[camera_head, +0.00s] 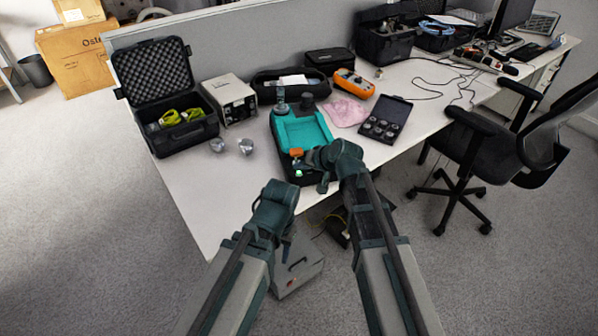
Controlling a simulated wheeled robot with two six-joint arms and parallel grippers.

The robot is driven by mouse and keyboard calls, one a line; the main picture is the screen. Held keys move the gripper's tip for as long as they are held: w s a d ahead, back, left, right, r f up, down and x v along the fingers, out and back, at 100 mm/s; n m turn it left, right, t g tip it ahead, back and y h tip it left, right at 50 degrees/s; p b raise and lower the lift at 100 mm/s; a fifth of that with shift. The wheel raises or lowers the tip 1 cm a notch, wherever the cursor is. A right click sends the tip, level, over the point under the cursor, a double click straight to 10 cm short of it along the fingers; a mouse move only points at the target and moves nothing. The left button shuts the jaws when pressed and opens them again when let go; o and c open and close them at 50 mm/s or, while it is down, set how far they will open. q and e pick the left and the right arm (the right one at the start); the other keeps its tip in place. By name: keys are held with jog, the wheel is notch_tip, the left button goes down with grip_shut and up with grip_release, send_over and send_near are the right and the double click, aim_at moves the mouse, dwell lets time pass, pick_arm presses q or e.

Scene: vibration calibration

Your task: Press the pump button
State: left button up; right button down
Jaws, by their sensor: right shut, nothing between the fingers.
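A black case with a teal tray inside (303,130) lies on the white table, near its front edge. A small green-lit spot (299,173), possibly the pump button, shows at its near end, with an orange part (296,152) just behind. My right gripper (308,168) is shut and empty over the near right end of this case, close beside the green spot. I cannot tell whether it touches. My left gripper (286,244) hangs low in front of the table edge, mostly hidden behind its own wrist; its jaws cannot be made out.
An open black foam case (158,85), a grey instrument box (230,100), two small metal pieces (246,147), an orange meter (353,84), a pink cloth (346,112) and a black case of round parts (385,120) surround it. An office chair (480,150) stands right. The table's front left is clear.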

aim_at(301, 177)
notch_tip(301, 177, up, 6)
jog(key=p, duration=0.6)
jog(key=s+d+n+g+h+p, duration=0.2)
jog(key=s+g+h, duration=0.1)
jog(key=s, duration=1)
jog(key=s+d+f+n+g+h+p, duration=0.1)
jog(key=s+d+n+g+h+p, duration=0.1)
jog(key=s, duration=1)
jog(key=d+g+h+p, duration=0.1)
jog(key=g+h, duration=0.1)
jog(key=shift+s+d+f+h, duration=0.15)
jog(key=shift+s+d+h, duration=0.1)
jog(key=shift+s+h, duration=0.1)
dwell(0.3)
